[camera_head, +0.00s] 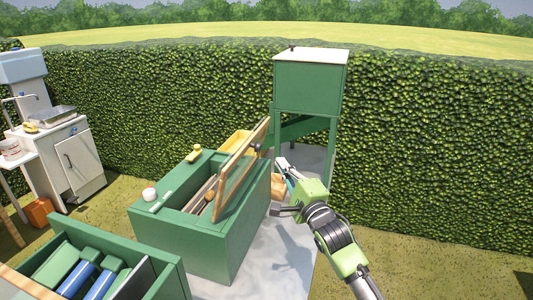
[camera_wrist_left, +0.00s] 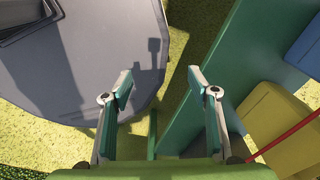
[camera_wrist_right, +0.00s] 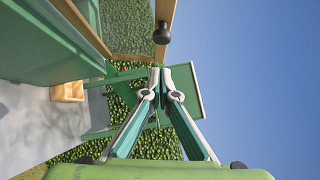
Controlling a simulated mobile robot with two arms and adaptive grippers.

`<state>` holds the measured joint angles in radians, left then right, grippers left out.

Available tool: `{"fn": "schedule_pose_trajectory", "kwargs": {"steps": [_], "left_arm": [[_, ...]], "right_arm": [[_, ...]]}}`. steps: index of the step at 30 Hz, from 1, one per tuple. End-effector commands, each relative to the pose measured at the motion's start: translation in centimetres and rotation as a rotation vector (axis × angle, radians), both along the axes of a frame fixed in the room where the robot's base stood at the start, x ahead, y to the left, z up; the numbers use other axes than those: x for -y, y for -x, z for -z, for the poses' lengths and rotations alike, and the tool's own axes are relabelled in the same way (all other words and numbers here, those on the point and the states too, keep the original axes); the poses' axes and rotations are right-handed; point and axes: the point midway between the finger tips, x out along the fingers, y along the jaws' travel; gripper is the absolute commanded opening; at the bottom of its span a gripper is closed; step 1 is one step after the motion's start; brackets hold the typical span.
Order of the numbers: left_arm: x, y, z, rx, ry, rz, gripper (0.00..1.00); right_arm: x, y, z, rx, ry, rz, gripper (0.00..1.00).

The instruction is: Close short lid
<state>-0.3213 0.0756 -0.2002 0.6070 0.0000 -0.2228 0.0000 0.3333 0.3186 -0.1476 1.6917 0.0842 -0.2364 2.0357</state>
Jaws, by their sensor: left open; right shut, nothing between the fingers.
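A wood-framed lid (camera_head: 242,170) stands raised and tilted on the long green box (camera_head: 225,235), leaving part of the box open. Its dark knob (camera_head: 257,146) is near the upper far end. In the right wrist view the frame and the knob (camera_wrist_right: 162,33) show just above the fingertips. My right gripper (camera_head: 284,165) is shut and empty, right of the lid, with a gap I cannot judge exactly. It also shows in the right wrist view (camera_wrist_right: 160,72). My left gripper (camera_wrist_left: 160,74) is open and empty in the left wrist view; the head view does not show it.
A tall green cabinet (camera_head: 310,90) stands behind my right gripper, before the hedge. A small wooden box (camera_wrist_right: 68,92) sits on the grey floor. A green crate with blue items (camera_head: 165,275) is at the front left. A white sink unit (camera_head: 80,165) stands far left.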

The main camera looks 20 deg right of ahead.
Motion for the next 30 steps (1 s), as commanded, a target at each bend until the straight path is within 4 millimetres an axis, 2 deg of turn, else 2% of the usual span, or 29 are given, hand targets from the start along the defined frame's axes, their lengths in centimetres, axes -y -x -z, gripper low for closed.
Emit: {"fn": "schedule_pose_trajectory", "kwargs": {"steps": [3, 6, 9, 14, 21, 30], "left_arm": [[0.0, -1.7, -0.7, 0.022, 0.001, 0.001, 0.54], [0.0, -3.4, -1.5, 0.047, 0.002, 0.001, 0.54], [0.1, -4.2, -1.9, 0.061, 0.004, 0.002, 0.54], [0.0, -3.7, -2.0, 0.053, 0.002, 0.002, 0.54], [-0.3, -2.4, -1.9, 0.033, -0.002, 0.002, 0.54], [-0.3, -2.4, -2.4, 0.033, -0.002, 0.002, 0.54]], "right_arm": [[-0.2, -2.1, -0.6, 0.001, 0.001, 0.0, 0.0], [-1.6, -3.0, -1.1, 0.0, -0.003, -0.001, 0.0], [-2.5, -3.7, -1.2, -0.001, -0.003, -0.001, 0.0], [-3.3, -4.2, -1.3, -0.002, -0.002, -0.001, 0.0], [-3.4, -4.3, -1.2, -0.001, -0.001, 0.0, 0.0], [-3.5, -4.8, -1.8, -0.01, 0.017, 0.0, 0.0]]}}
